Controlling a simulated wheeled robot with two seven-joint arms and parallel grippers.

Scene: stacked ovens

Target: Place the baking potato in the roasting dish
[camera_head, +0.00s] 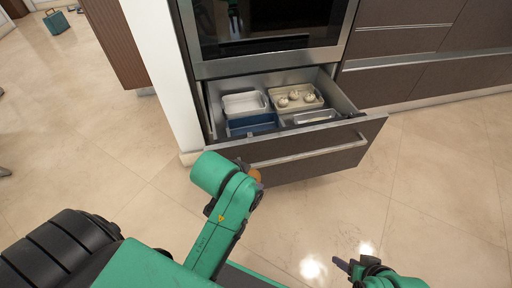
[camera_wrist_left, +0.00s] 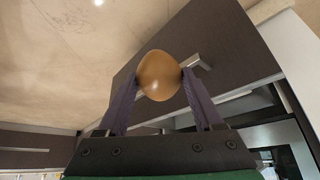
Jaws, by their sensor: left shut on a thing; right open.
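The baking potato (camera_wrist_left: 160,76) is brown and smooth, and it sits between the two fingers of my left gripper (camera_wrist_left: 158,88) in the left wrist view. In the head view, the potato (camera_head: 256,175) shows partly behind my left gripper (camera_head: 258,184), in front of the open drawer. Several dishes are in the drawer: a white dish (camera_head: 244,97), a blue dish (camera_head: 238,130), a beige dish (camera_head: 309,104) with several pale round items, and a shallow metal tray (camera_head: 316,117). I cannot tell which is the roasting dish. My right gripper (camera_head: 346,268) is open and empty, low over the floor.
The open drawer (camera_head: 350,140) juts out below an oven (camera_head: 262,30), with a long bar handle on its front. A white wall edge (camera_head: 160,70) stands left of it. Closed cabinets (camera_head: 425,77) are on the right. The floor in front is clear.

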